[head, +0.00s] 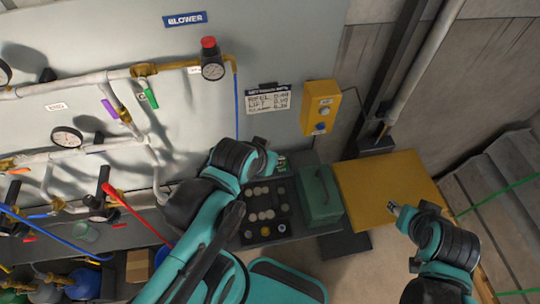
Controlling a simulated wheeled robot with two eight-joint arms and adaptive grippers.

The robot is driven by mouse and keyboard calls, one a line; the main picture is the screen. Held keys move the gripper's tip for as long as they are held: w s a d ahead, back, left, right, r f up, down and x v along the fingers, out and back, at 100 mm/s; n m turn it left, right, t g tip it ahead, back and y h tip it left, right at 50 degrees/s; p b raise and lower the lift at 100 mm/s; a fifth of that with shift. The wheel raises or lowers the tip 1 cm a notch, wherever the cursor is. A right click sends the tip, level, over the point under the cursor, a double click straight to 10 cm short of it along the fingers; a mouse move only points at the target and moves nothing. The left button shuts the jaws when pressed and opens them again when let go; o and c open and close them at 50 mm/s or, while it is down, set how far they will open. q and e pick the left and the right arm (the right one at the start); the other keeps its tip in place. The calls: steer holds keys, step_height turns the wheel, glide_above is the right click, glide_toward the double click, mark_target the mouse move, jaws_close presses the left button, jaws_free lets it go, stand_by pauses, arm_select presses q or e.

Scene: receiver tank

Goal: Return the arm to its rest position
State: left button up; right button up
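My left arm, teal and black, reaches up through the middle of the head view. Its wrist hides most of the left gripper (280,164), which is over the back of a dark tray near the panel; I cannot see its fingers clearly. My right arm comes in from the lower right. Its gripper (394,208) points left over the yellow table top (375,178); its fingers are too small to tell open from shut. I see nothing clearly held in either gripper.
A dark tray (283,232) holds several round pieces. A green box (318,193) stands beside it. Steps (500,190) are at the right.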

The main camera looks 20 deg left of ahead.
steer(key=shift+f, duration=0.1)
step_height(320, 180, down, 11)
steer(key=b, duration=1.1)
steer(key=shift+f, duration=0.15)
